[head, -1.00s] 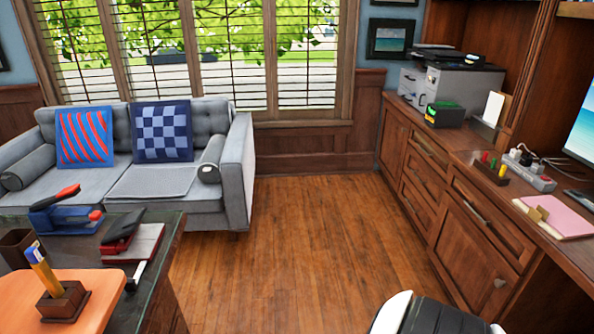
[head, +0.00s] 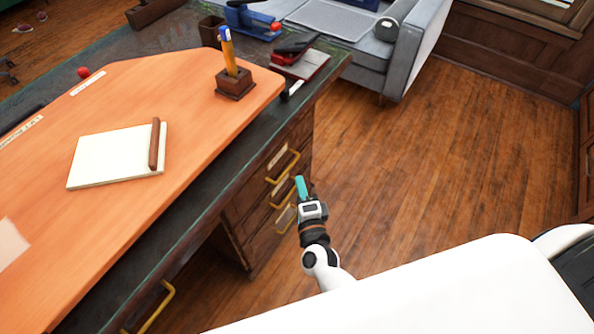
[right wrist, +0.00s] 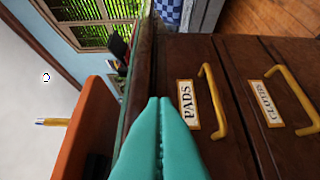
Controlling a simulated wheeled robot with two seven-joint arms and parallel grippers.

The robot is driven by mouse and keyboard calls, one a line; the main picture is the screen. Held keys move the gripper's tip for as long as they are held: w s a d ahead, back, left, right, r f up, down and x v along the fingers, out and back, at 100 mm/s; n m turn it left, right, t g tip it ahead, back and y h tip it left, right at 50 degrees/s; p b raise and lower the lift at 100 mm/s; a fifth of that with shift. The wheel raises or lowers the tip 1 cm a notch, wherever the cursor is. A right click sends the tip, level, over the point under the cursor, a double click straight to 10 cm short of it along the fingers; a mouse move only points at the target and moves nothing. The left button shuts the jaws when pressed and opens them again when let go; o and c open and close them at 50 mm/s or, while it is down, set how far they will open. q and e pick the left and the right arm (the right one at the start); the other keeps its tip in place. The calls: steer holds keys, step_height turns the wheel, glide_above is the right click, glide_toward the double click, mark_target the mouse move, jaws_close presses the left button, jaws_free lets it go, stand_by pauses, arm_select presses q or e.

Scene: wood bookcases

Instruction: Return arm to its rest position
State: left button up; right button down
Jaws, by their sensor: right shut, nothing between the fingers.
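My right gripper (head: 301,187) is near the end of the desk, beside the drawer fronts, in the head view. Its teal fingers are together and empty in the right wrist view (right wrist: 160,103). The white and black right arm (head: 322,262) reaches in from the bottom of the head view. My left gripper does not show.
The desk (head: 200,190) has an orange top mat (head: 120,97) with a notepad (head: 100,160) and a pencil holder (head: 235,83). Brass drawer handles (head: 284,167) stick out near the gripper. A grey sofa (head: 400,60) stands behind. Wood floor (head: 450,150) is clear to the right.

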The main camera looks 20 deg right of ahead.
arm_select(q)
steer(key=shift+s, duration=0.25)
arm_select(e)
steer(key=shift+s+a, duration=0.1)
steer(key=shift+s, duration=0.45)
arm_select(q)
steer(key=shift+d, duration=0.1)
